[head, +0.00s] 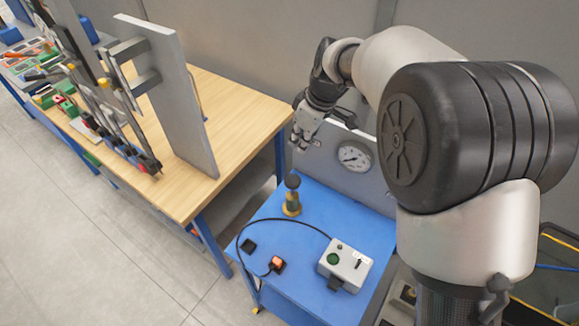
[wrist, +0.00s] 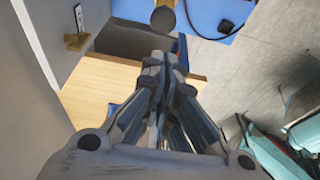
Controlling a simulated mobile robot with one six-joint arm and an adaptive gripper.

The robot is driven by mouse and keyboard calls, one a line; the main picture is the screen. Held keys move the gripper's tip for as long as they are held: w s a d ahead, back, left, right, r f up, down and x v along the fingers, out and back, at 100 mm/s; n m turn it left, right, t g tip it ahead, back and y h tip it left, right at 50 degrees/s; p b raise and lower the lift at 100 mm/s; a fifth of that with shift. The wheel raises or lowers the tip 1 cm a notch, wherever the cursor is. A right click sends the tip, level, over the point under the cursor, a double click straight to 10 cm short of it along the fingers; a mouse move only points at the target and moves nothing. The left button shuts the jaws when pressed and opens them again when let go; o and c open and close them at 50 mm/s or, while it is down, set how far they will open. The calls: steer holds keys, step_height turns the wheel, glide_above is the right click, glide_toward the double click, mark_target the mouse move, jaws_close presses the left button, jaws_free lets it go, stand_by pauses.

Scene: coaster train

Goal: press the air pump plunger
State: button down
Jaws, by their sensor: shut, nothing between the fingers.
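The air pump (head: 291,206) is a small yellow-brass body standing upright on the blue cart top. Its plunger has a dark round knob (head: 292,181) on top. In the wrist view the dark knob (wrist: 163,19) shows at the top edge, just beyond my fingertips. My gripper (head: 301,146) is shut and empty. It hangs above the back edge of the cart, higher than the knob and apart from it in the head view. The wrist view shows the closed fingers (wrist: 160,62) pointing toward the knob. The pump's lower part is mostly cut off there.
A grey panel with a round gauge (head: 354,157) stands at the cart's back. A grey control box (head: 345,264), an orange switch (head: 276,264) and a cable lie on the blue cart (head: 325,205). A wooden table (head: 240,110) with an upright grey board (head: 180,100) is to the left.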

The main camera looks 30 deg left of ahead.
glide_toward(292, 179)
steer(key=a+f, duration=0.2)
steer(key=f, duration=0.1)
steer(key=a+f+b, duration=0.1)
steer(key=f, duration=0.1)
steer(key=shift+w+a, duration=0.15)
steer(key=shift+a, duration=0.15)
steer(key=shift+f, duration=0.45)
steer(key=shift+f, duration=0.1)
step_height(292, 179, down, 6)
steer(key=b, duration=0.5)
steer(key=shift+d+r, duration=0.1)
steer(key=shift+r, duration=0.1)
steer(key=v, duration=1.2)
steer(key=shift+r, duration=0.2)
